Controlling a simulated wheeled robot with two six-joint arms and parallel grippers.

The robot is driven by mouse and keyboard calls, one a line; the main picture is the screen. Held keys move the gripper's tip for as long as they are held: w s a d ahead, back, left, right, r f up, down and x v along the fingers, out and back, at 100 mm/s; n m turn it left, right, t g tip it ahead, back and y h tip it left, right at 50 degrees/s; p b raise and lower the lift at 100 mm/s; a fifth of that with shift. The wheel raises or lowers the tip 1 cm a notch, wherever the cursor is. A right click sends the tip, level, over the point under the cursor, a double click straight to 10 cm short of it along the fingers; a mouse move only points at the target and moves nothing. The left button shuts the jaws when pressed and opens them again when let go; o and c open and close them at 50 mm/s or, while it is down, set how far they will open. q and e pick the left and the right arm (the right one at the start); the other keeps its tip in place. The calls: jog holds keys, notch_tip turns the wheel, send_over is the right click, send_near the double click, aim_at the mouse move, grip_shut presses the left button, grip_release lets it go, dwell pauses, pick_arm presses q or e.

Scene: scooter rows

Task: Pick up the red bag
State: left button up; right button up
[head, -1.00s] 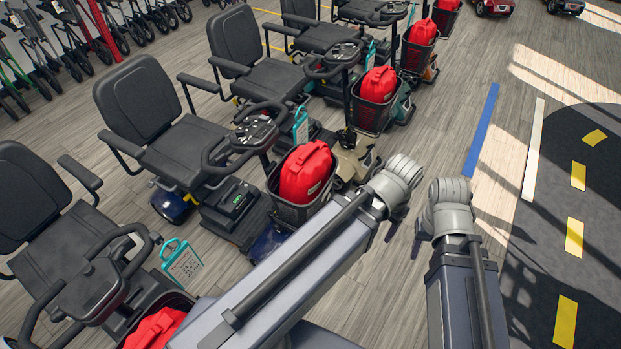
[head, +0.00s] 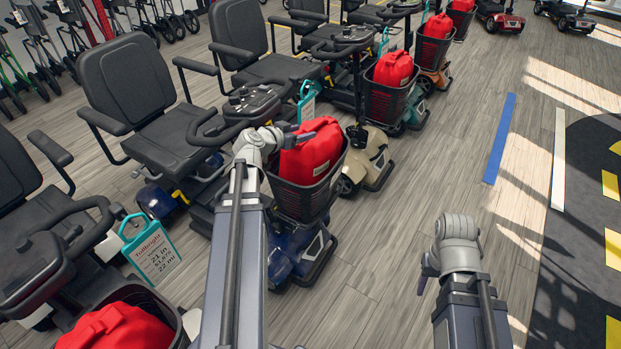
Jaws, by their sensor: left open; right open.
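A red bag (head: 322,150) sits upright in the black front basket (head: 304,203) of a blue scooter (head: 283,258), near the picture's middle. My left gripper (head: 300,133) is open at the bag's left side, near its top. Its fingers overlap the bag in the picture, and I cannot tell whether they touch it. My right gripper (head: 424,276) is open and empty over the floor at the lower right. Other red bags sit in baskets too, one at the lower left (head: 118,330) and one farther back (head: 394,69).
Parked scooters with black seats (head: 120,82) run diagonally across the left and back. A teal-edged price tag (head: 152,252) hangs at the left scooter. Open wooden floor (head: 400,215) lies right of the row, with a blue stripe (head: 500,138) on it.

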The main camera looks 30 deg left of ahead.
aim_at(308, 129)
pick_arm(q)
jog(key=shift+s+a, duration=0.1)
jog(key=shift+a, duration=0.45)
jog(key=shift+b+x, duration=0.55)
jog(key=shift+x, duration=0.85)
jog(key=b+x, duration=0.1)
jog(key=x, duration=0.1)
jog(key=b+x, duration=0.1)
jog(key=x, duration=0.1)
jog(key=shift+a+f, duration=0.25)
jog(key=shift+f, duration=0.05)
jog(key=shift+w+f, duration=0.1)
jog(key=shift+w, duration=0.45)
jog(key=shift+d, duration=0.1)
jog(key=shift+s, duration=0.1)
jog(key=shift+c, duration=0.2)
grip_shut()
